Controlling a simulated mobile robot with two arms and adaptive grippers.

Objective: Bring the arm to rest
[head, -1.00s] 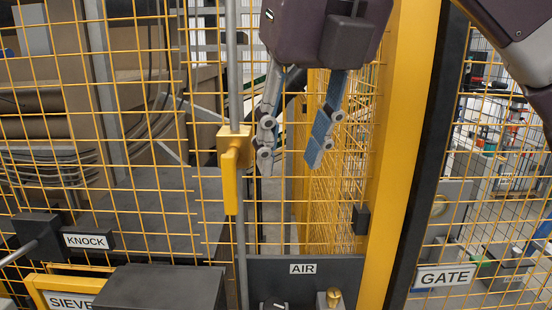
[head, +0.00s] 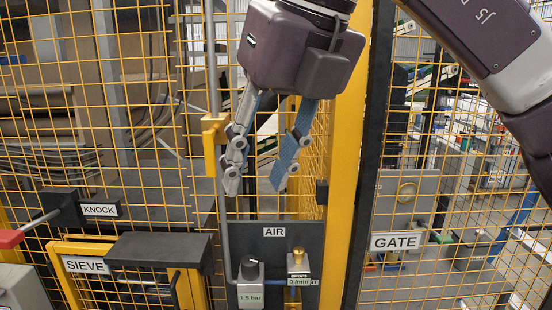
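My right gripper (head: 260,186) hangs from the top middle of the head view, fingers pointing down, in front of the yellow mesh fence. Its two fingers are apart and nothing shows between them. It is above the AIR panel (head: 292,238) and just right of the yellow handle (head: 214,145) on the upright grey rod. Its fingertips look apart from the panel, though the depth is hard to judge. My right arm comes in from the upper right. My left gripper is not in view.
The AIR panel bears a regulator reading 1.5 bar (head: 250,284) and a brass-topped valve (head: 299,271). At left are the KNOCK unit (head: 62,208), a red knob (head: 10,239) and the yellow SIEVE frame (head: 86,265). The GATE sign (head: 397,242) hangs right of the yellow post (head: 346,150).

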